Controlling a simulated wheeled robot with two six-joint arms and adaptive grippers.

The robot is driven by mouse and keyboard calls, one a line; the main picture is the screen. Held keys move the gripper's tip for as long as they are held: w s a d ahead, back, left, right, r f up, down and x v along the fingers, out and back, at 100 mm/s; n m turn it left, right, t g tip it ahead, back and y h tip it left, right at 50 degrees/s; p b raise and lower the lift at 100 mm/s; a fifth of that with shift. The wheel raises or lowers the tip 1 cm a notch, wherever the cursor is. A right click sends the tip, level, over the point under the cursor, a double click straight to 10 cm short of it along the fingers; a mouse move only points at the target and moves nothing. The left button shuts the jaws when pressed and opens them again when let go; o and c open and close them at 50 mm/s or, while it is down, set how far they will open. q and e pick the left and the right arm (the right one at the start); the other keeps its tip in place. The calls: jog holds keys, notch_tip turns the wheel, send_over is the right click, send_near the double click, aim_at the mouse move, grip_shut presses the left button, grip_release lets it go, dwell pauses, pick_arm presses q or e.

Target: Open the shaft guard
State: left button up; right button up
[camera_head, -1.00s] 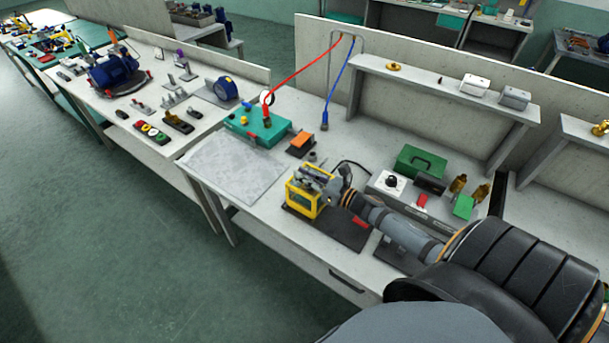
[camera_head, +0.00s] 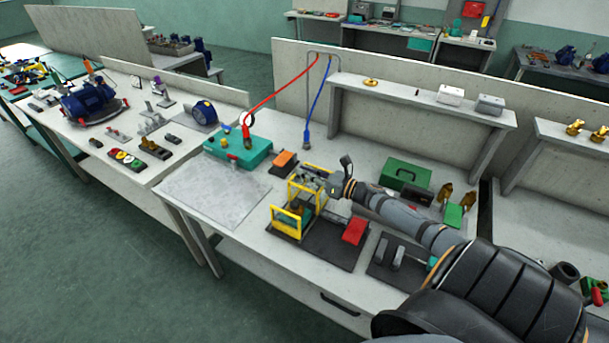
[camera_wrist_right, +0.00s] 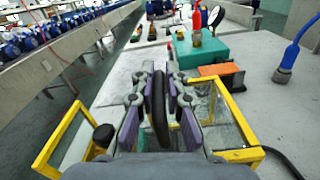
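The shaft guard is a yellow frame with clear panels on a dark base plate (camera_head: 328,243). It stands open: one yellow frame part (camera_head: 287,222) is at the front left, and the raised part (camera_head: 294,187) is behind it. Small teal and yellow parts show between them. My right gripper (camera_head: 318,181) is at the raised part. In the right wrist view its fingers (camera_wrist_right: 160,100) close around an upright dark handle (camera_wrist_right: 159,118), with yellow frame bars (camera_wrist_right: 228,112) to the right and a yellow frame (camera_wrist_right: 52,142) to the left. My left gripper is not in view.
A red block (camera_head: 355,231) lies on the plate's right side. A green box (camera_head: 407,173) is at the right. The grey sheet (camera_head: 213,187) at left is bare.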

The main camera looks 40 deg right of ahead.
jog(key=o, duration=0.4)
jog(key=v, duration=1.2)
dwell(0.4)
